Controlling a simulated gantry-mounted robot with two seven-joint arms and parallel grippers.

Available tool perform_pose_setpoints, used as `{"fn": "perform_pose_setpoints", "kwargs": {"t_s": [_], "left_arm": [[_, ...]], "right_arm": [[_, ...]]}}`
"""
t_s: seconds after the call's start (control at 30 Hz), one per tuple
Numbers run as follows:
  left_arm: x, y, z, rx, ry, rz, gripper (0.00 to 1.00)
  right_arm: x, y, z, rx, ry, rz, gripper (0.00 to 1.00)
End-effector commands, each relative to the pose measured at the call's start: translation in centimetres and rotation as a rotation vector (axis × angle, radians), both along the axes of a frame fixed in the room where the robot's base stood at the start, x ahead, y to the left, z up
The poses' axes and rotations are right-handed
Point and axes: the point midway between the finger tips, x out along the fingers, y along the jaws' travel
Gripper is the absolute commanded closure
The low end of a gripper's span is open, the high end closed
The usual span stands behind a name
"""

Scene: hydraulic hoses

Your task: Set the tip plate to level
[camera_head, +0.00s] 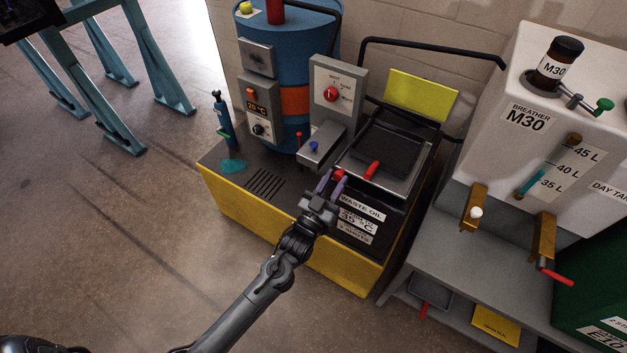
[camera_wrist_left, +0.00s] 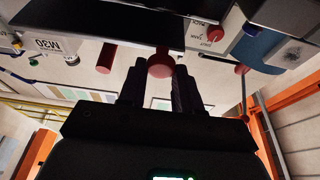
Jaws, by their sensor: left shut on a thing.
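The tip plate seems to be the black plate (camera_head: 383,148) in a metal frame on top of the waste oil box (camera_head: 352,228). It looks sloped toward its front edge, though I cannot tell how far. A red handle (camera_head: 373,170) sticks out at that front edge. My left gripper (camera_head: 331,184) is at the plate's front left corner, shut on a red knob (camera_head: 339,174). The red knob (camera_wrist_left: 160,66) also shows between the fingers in the left wrist view. My right gripper is not in view.
A blue drum (camera_head: 288,60) with grey control boxes stands behind to the left. A grey selector box (camera_head: 338,92) is close behind the gripper. A white M30 tank (camera_head: 545,150) with brass valves stands to the right.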

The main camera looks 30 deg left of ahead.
Motion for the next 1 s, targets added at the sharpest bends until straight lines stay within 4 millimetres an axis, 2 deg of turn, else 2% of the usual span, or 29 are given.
{"fn": "perform_pose_setpoints", "kwargs": {"t_s": [0.03,0.13,0.3,0.53,0.57,0.7,1.0], "left_arm": [[0.2,-0.6,-1.7,0.001,-0.006,-0.009,1.00],[0.3,-1.1,-3.1,0.001,-0.016,-0.017,1.00],[0.2,-1.0,-4.1,0.003,-0.010,-0.015,1.00],[0.1,-0.9,-4.4,0.003,-0.003,-0.015,1.00],[0.1,-0.9,-4.4,0.004,-0.002,-0.015,0.65],[0.1,-0.9,-4.2,0.003,-0.008,-0.015,0.43],[0.2,-1.0,-3.8,0.002,-0.016,-0.016,0.41]], "right_arm": [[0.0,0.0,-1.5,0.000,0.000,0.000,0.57],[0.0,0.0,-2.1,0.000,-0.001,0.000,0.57],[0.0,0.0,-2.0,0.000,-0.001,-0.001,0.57],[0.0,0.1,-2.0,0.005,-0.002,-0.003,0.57],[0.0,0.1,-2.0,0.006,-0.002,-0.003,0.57],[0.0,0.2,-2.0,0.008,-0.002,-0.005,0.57],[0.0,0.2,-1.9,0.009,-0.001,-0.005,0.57]]}}
